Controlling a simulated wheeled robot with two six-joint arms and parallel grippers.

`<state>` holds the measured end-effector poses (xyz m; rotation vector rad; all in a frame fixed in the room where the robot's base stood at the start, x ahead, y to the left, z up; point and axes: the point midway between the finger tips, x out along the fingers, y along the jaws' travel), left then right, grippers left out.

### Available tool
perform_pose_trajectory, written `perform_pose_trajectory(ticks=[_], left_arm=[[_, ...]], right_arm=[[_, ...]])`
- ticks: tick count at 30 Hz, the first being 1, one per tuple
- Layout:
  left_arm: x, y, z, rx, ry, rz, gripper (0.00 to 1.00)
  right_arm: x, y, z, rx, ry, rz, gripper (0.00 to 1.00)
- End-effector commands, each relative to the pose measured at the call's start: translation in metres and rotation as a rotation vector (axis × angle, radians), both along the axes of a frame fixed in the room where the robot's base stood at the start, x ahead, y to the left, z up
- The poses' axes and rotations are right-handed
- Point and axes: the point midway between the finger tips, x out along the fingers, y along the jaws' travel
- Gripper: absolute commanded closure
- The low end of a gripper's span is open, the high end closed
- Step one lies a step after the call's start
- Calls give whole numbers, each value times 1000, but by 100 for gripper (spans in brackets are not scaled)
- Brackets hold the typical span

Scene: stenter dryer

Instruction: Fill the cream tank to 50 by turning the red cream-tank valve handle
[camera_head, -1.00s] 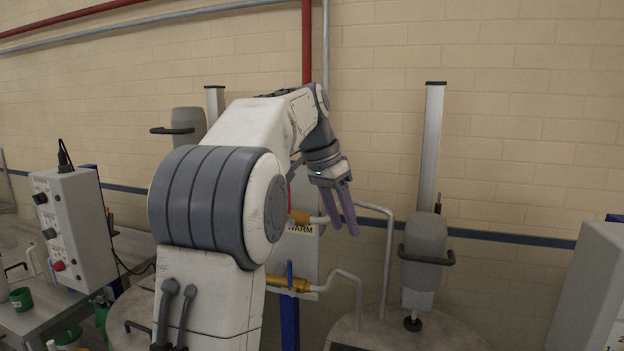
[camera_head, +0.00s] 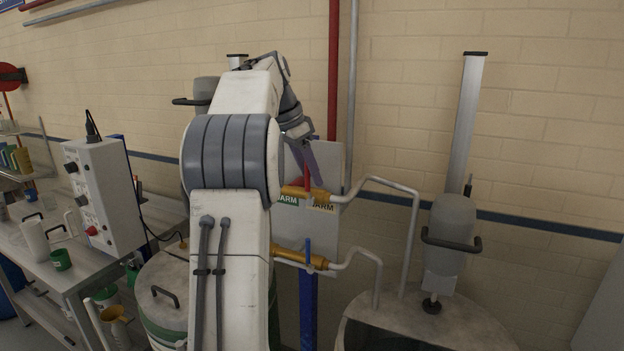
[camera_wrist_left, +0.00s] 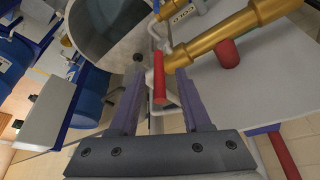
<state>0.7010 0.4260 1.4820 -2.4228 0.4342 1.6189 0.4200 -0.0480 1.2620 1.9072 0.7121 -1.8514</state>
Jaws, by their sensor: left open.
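The red valve handle (camera_wrist_left: 159,80) shows in the wrist view as an upright red bar beside a thick brass pipe. My left gripper (camera_wrist_left: 160,76) is open, with one purple finger on each side of the bar; whether they touch it I cannot tell. In the head view my left gripper (camera_head: 307,160) is at the upper brass valve pipe (camera_head: 305,194), and a bit of red shows by its fingers. A tank (camera_head: 430,318) with an open dark front part stands at the lower right; another tank (camera_head: 165,305) stands at the lower left, partly behind my arm. My right gripper is not in view.
A blue-handled lower valve (camera_head: 300,259) sits just below. Bent grey pipes (camera_head: 412,235) run down to the right tank. A grey control box (camera_head: 103,195) stands on a bench at left. A red vertical pipe (camera_head: 333,70) runs up the wall.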

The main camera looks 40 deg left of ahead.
Motion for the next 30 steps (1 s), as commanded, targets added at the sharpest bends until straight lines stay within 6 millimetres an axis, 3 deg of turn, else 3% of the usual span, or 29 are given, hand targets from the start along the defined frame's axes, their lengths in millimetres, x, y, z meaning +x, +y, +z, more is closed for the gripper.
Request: perform_pose_trajectory(ticks=[6, 14, 15, 18, 30], left_arm=[[5, -2, -14, 0, 0, 0, 52], [6, -2, -15, 1, 0, 0, 52], [6, -2, -15, 1, 0, 0, 68], [6, -2, -15, 1, 0, 0, 100], [6, -2, -15, 1, 0, 1, 100]], right_arm=[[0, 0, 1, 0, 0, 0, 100], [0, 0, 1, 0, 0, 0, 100], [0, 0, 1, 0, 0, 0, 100], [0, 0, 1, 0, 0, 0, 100], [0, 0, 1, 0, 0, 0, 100]])
